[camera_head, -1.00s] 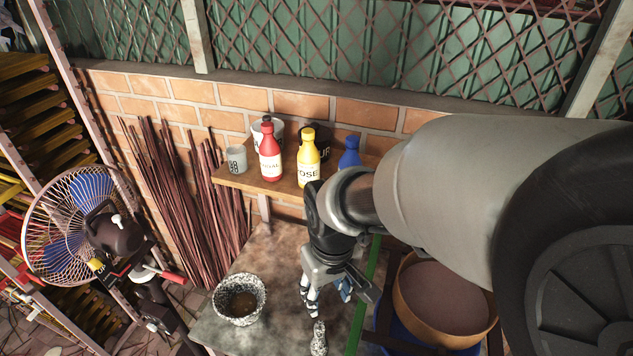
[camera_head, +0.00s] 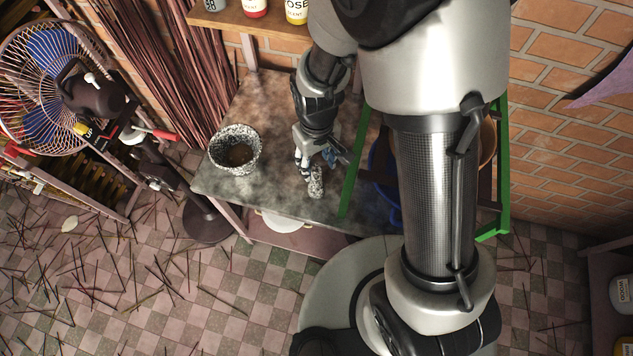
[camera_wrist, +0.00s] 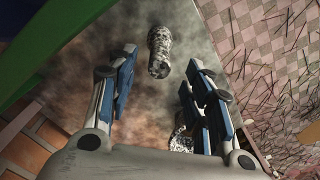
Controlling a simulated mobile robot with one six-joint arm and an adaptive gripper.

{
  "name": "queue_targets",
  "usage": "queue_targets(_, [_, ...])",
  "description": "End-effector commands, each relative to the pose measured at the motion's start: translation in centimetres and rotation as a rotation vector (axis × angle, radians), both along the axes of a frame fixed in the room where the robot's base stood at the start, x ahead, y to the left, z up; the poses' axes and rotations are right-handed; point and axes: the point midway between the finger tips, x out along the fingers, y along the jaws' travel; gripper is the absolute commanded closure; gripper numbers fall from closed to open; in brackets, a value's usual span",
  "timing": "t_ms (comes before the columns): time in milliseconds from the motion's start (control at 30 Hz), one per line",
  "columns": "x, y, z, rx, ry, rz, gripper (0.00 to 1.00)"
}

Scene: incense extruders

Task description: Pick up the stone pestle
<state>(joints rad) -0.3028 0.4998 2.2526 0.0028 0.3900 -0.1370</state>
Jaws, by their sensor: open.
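The stone pestle (camera_head: 316,183) is speckled black and white and lies on the grey stone table (camera_head: 272,110) near its front edge. In the wrist view the pestle (camera_wrist: 159,52) lies just beyond the fingertips, between their lines and apart from them. My gripper (camera_head: 318,160) is open and empty, right behind the pestle and close above the table. Its blue-padded fingers (camera_wrist: 165,75) are spread wide in the wrist view. The speckled stone mortar (camera_head: 236,150) stands on the table to the left, with something brown inside; part of it (camera_wrist: 181,139) shows behind the right finger in the wrist view.
A green frame post (camera_head: 355,165) rises close right of the pestle. A shelf (camera_head: 270,27) with bottles overhangs the table's back. A fan (camera_head: 65,90) stands at the left. Bare tabletop lies between mortar and pestle. Sticks litter the tiled floor (camera_head: 120,290).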

Motion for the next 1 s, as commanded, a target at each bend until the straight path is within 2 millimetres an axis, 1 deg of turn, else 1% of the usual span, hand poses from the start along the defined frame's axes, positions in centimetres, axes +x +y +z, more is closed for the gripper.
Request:
queue_targets(167, [0.0,0.0,-0.8,0.0,0.0,0.0,0.54])
queue_targets(233, [0.0,0.0,-1.6,0.0,0.001,0.0,0.54])
queue_targets(400, [0.1,0.0,-4.3,-0.001,0.003,0.0,0.54])
queue_targets(500, [0.1,0.0,-5.4,-0.001,0.002,0.0,0.54])
queue_targets(733, [0.2,0.0,-5.5,0.0,-0.001,0.0,0.54])
queue_targets(1000, [0.1,0.0,-5.5,0.0,-0.001,0.0,0.71])
